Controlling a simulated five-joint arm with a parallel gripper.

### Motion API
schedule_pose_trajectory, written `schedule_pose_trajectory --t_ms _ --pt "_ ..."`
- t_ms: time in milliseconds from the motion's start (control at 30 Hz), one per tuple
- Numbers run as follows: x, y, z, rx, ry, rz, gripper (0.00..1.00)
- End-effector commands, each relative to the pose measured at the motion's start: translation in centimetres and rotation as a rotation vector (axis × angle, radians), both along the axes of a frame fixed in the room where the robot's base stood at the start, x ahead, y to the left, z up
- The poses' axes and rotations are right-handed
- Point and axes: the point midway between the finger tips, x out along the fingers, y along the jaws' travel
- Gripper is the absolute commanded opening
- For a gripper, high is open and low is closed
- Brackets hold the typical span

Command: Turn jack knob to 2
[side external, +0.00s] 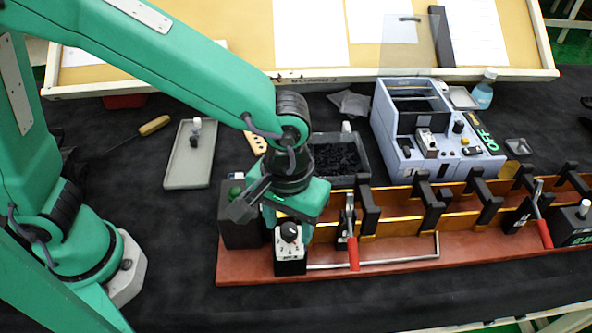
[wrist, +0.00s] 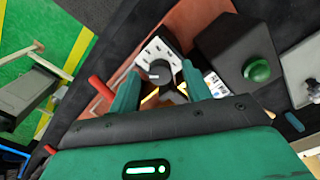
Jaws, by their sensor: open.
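The jack knob (side external: 289,232) is a round black knob on a white, numbered dial face. Its small black box stands at the left front of the red-brown base. In the wrist view the knob (wrist: 160,71) shows a short white mark, but I cannot tell which number it points to. My gripper (side external: 286,222) is open just above the dial. In the wrist view the two green fingers of my gripper (wrist: 160,76) stand apart, one on each side of the knob, with gaps visible. Whether the fingertips are level with the knob is unclear.
A dark box with a green button (wrist: 257,70) stands close beside the dial. A red-handled clamp (side external: 352,250) and a metal rod (side external: 400,261) are to its right. A bin of black pieces (side external: 338,158) and a grey-blue machine (side external: 435,135) stand behind. Black cloth at front left is clear.

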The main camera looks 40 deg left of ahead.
Motion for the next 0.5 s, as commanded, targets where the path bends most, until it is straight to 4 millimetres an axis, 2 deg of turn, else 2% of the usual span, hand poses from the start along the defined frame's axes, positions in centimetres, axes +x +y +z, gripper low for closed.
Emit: schedule_pose_trajectory --t_ms 200,400,433,500 --pt "-0.01 0.01 -0.02 0.0 0.0 0.0 0.46" --pt "0.0 0.01 -0.01 0.0 0.0 0.0 0.07" --pt "0.0 0.01 0.0 0.0 0.0 0.0 0.04" --pt "-0.01 0.01 0.0 0.001 0.0 0.0 0.04"
